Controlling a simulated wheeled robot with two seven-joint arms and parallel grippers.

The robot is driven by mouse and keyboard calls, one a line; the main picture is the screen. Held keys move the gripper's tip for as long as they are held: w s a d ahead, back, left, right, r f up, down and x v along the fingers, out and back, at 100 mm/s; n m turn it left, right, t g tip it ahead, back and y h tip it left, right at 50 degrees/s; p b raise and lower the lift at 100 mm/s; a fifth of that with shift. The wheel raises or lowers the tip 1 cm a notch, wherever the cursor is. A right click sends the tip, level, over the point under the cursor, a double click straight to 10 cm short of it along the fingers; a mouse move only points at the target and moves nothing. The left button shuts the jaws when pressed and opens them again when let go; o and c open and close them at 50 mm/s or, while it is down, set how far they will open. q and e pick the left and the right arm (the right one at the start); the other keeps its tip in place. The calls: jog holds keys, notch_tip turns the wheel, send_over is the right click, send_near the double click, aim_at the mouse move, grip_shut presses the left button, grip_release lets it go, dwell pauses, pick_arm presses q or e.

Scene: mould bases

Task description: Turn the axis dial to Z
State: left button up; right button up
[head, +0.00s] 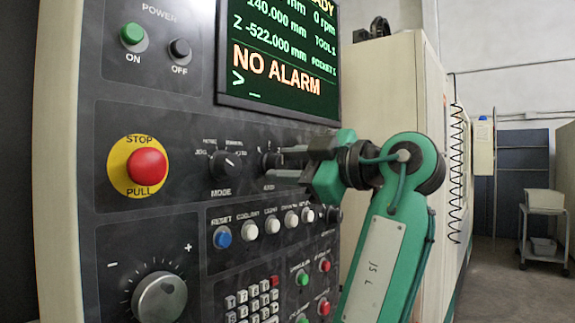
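The axis dial (267,162) is a small black knob on the dark control panel, with the label AXIS under it. The letters around it are partly hidden and too small to read, so I cannot tell its setting.
The mode dial (226,165) is just left of the axis dial. A red stop button (147,167) is further left. A row of push buttons (272,226) runs below. The screen (280,60) above reads NO ALARM. A cart (543,225) stands far right.

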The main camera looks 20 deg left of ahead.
pick_arm(q)
jog(key=c, duration=0.5)
jog(key=shift+m, duration=1.3)
jog(key=m, duration=0.2)
jog(key=shift+m, duration=0.3)
jog(key=m, duration=0.2)
jog(key=shift+m, duration=0.3)
jog(key=shift+m+p, duration=0.3)
jog(key=shift+m, duration=0.2)
pick_arm(e)
jog(key=shift+s+f, duration=0.2)
jog(key=shift+f, duration=0.4)
jog(key=shift+d, duration=0.1)
jog(key=shift+s+d+f, duration=0.1)
jog(key=shift+s+f, duration=0.05)
jog(key=shift+s, duration=0.15)
